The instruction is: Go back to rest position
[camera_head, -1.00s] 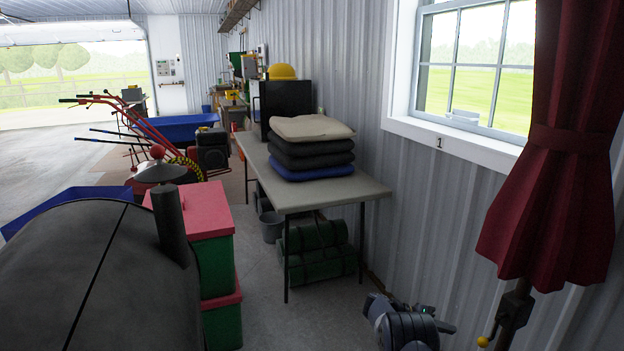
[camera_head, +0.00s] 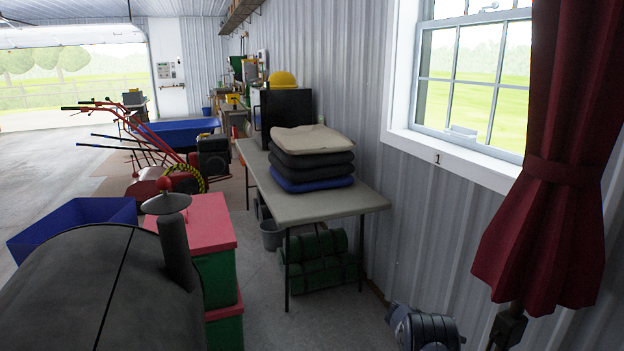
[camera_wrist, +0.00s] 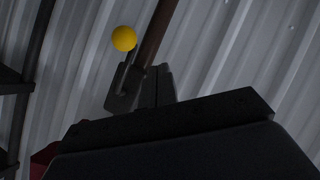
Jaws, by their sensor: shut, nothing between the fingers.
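My gripper (camera_wrist: 158,72) shows dark in the wrist view, above the wide dark body that fills the lower part. Its fingers are together with nothing between them. The wrist view is dim, so the fingers' edges are hard to make out. Just beyond and to the left are a yellow ball (camera_wrist: 124,38) and a brown pole (camera_wrist: 157,32) with a dark bracket (camera_wrist: 120,90). In the head view part of my arm shows at the bottom right, close to the corrugated wall; the gripper itself is not visible there.
A grey table (camera_head: 325,208) holds stacked cushions (camera_head: 310,158) and a black box. Green rolls (camera_head: 318,262) lie beneath it. A red curtain (camera_head: 545,200) hangs at right beside the window. A red-lidded green crate (camera_head: 215,275) and a dark rounded barrel-like thing (camera_head: 70,290) stand at left.

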